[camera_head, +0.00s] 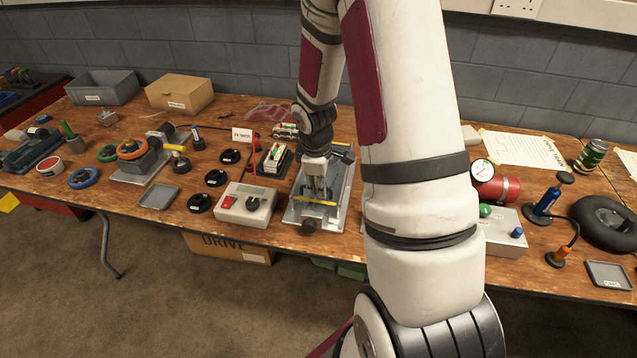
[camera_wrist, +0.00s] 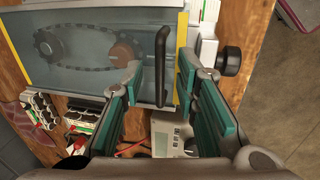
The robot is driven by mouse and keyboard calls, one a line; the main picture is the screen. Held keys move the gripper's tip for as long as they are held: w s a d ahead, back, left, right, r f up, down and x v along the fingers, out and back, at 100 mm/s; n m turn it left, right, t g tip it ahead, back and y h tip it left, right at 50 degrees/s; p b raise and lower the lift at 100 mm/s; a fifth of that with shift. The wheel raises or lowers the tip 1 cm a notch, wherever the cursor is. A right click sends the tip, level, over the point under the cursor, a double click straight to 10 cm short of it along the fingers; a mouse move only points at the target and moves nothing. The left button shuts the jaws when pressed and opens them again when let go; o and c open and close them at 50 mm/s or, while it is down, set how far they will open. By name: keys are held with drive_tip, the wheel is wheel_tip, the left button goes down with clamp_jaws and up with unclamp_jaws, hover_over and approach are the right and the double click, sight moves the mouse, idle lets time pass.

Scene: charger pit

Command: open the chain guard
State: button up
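The chain guard (camera_wrist: 85,80) is a clear, bluish cover with yellow edge strips, and it lies closed over a chain (camera_wrist: 80,68) and sprockets in the wrist view. A black bar handle (camera_wrist: 163,50) stands near its right edge. My gripper (camera_wrist: 160,72) is open, with one teal-padded finger on each side of the handle. I see a gap on both sides; whether the fingertips touch the guard I cannot tell. In the head view the chain unit (camera_head: 340,205) sits mid-table, partly hidden by my arm, with my gripper (camera_head: 318,190) over its near part.
A grey control box with a red switch (camera_head: 245,204) stands close on the left. A small device with green and red parts (camera_head: 274,160) stands behind it. A black knob (camera_head: 308,225) sticks out at the unit's front. Handwheels and trays fill the left; a gauge (camera_head: 482,172) stands right.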

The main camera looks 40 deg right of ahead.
clamp_jaws()
hover_over(330, 163)
drive_tip(key=shift+s+a+f, duration=0.1)
drive_tip(key=shift+s+a, duration=0.05)
drive_tip(key=shift+a, duration=0.2)
unclamp_jaws()
drive_tip(key=shift+s+a, duration=0.15)
drive_tip(key=shift+s+a+r+p, duration=0.1)
drive_tip(key=shift+a+r+p, duration=0.1)
drive_tip(key=shift+r+p, duration=1.2)
wheel_tip(330, 163, up, 13)
drive_tip(key=s+a+p, duration=0.1)
drive_tip(key=a+p, duration=0.1)
drive_tip(key=p, duration=0.3)
drive_tip(key=shift+s, duration=0.25)
